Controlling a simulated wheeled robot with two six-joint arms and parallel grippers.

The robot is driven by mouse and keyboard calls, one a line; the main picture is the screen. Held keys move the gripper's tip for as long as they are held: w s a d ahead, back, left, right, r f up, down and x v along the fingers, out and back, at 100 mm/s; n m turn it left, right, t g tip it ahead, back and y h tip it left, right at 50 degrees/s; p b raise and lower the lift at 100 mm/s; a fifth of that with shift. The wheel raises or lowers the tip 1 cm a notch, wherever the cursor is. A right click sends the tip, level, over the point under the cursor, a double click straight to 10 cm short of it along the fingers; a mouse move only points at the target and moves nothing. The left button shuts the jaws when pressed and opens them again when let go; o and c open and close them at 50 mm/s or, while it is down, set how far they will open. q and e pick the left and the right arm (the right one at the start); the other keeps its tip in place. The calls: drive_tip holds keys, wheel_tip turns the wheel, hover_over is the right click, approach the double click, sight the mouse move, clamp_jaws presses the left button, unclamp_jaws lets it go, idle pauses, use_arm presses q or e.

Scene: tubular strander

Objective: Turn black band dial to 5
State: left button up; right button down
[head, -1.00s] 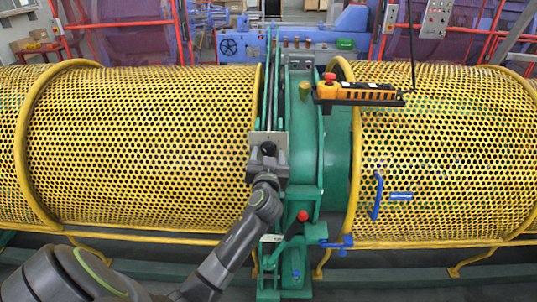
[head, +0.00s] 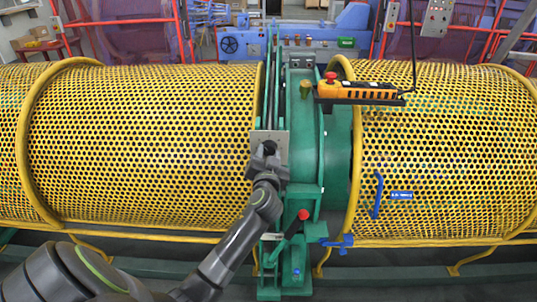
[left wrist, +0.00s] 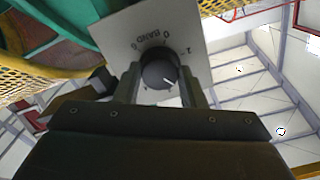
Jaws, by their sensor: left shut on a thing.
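The black band dial (left wrist: 159,73) is a round knob on a pale metal plate (left wrist: 140,27) in the left wrist view. Its white pointer mark is toward the lower right of the picture. Printed "BAND" lettering and a few digits show around it, but part of the scale is hidden. My left gripper (left wrist: 158,82) has one finger on each side of the dial and is shut on it. In the head view, the left gripper (head: 268,158) is at the plate (head: 260,136) on the green machine frame, and the dial (head: 270,147) shows just above it. My right gripper is not seen.
Yellow perforated guards (head: 145,145) flank the green frame (head: 304,150). A yellow pendant box (head: 358,92) with a red button hangs to the right. A red-knobbed lever (head: 297,225) stands below the gripper, close to my left arm. A blue handle (head: 377,195) is on the right guard.

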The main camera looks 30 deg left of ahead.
use_arm(q)
drive_tip(key=m+p, duration=0.1)
drive_tip(key=m, duration=0.2)
drive_tip(key=shift+m, duration=0.4)
drive_tip(key=m+p, duration=0.1)
drive_tip(key=m, duration=0.2)
drive_tip(key=shift+r, duration=0.1)
drive_tip(key=m+p, duration=0.1)
drive_tip(key=m, duration=0.3)
drive_tip(key=shift+r+p, duration=0.1)
drive_tip(key=shift+p, duration=0.25)
drive_tip(key=m+p, duration=0.1)
drive_tip(key=m, duration=0.2)
drive_tip(key=shift+m+p, duration=0.35)
drive_tip(key=shift+m, duration=0.05)
drive_tip(key=m+p, duration=0.3)
drive_tip(key=m, duration=0.3)
drive_tip(key=shift+r, duration=0.15)
drive_tip(key=m+p, duration=0.2)
drive_tip(key=m, duration=0.4)
drive_tip(key=shift+p, duration=0.35)
drive_tip(key=shift+w, duration=0.1)
